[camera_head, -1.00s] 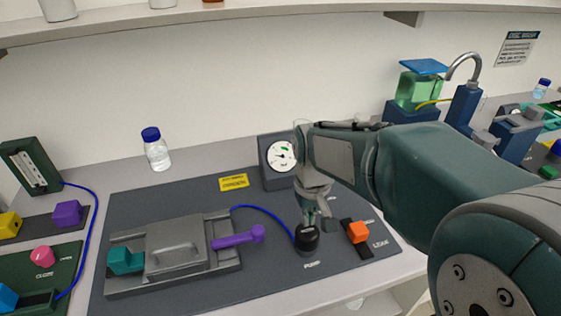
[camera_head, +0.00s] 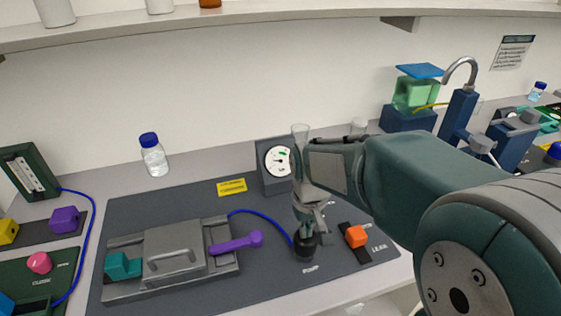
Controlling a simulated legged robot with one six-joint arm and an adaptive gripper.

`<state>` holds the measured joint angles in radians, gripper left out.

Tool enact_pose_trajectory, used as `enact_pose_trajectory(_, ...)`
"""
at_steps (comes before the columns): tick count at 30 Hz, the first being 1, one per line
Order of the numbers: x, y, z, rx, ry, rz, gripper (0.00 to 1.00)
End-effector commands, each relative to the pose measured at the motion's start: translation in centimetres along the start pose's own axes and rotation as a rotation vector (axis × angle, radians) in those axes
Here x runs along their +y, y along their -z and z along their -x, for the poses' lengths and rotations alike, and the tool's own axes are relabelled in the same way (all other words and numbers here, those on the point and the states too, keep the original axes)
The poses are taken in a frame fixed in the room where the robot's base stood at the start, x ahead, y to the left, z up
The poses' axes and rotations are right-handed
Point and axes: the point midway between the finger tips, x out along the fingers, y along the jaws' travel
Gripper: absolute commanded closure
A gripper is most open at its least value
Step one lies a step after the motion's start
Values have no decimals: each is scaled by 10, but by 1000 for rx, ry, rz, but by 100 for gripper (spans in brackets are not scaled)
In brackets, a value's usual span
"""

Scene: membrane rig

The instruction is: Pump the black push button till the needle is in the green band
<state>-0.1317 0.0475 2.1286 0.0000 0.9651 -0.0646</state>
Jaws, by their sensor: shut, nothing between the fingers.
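The black push button (camera_head: 304,250) stands on the dark rig mat (camera_head: 190,199), above the PUMP label. My gripper (camera_head: 305,232) is shut and empty, pointing down right at the top of the button. I cannot tell whether its tips touch the button or how far the button is pressed. The gauge (camera_head: 278,160) stands behind, with a white dial and a small green band at its upper part. Its dark needle is small, and I cannot tell whether it lies in the green band. My wrist partly covers the gauge's right edge.
An orange block (camera_head: 356,236) sits just right of the button. To the left is a grey lidded chamber (camera_head: 174,252) with a purple lever (camera_head: 237,243) and teal block (camera_head: 122,266). A blue tube (camera_head: 262,216) runs to the button. A bottle (camera_head: 153,156) stands behind.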

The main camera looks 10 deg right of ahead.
Motion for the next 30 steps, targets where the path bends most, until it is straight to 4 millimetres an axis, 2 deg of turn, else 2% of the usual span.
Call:
enact_pose_trajectory(15, 0, 0, -25, -2, 0, 0, 100)
enact_pose_trajectory(19, 0, 0, -17, 1, 0, 0, 100)
enact_pose_trajectory(30, 0, 0, 20, 1, 0, 0, 100)
